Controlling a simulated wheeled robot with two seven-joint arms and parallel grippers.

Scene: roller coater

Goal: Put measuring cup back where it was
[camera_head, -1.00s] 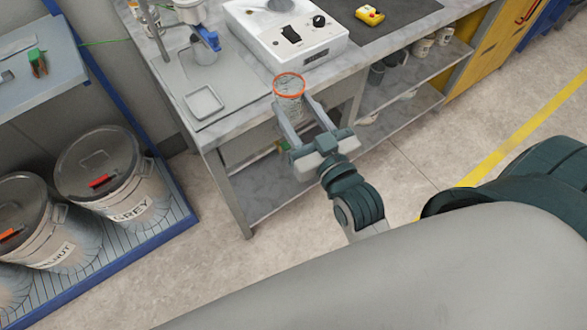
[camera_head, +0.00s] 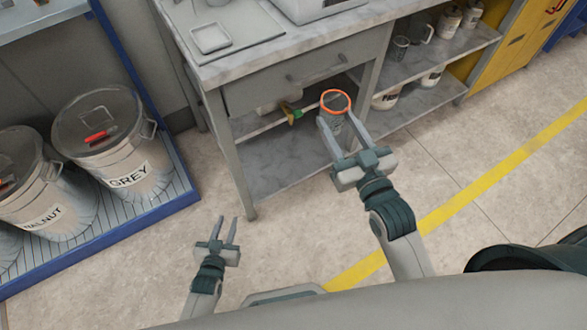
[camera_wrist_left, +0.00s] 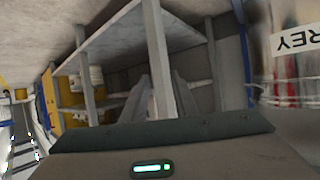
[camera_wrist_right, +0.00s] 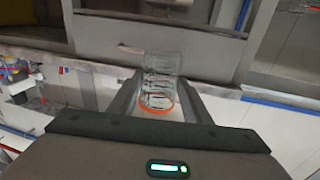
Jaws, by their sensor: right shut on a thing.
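The measuring cup is a clear cup with an orange rim (camera_head: 336,101). My right gripper (camera_head: 342,128) is shut on it and holds it in the air in front of the workbench's lower right part. In the right wrist view the clear cup (camera_wrist_right: 160,78) sits between both fingers, with its orange rim toward the camera. My left gripper (camera_head: 227,230) is open and empty, low over the floor in front of the bench. Its two fingers also show apart in the left wrist view (camera_wrist_left: 160,98).
The workbench (camera_head: 215,75) has a drawer and a lower shelf. A side shelf (camera_head: 460,45) to its right holds a clear cup (camera_head: 400,46) and several white containers. Lidded buckets (camera_head: 110,145) stand on a blue-edged platform at left. The floor in front is clear.

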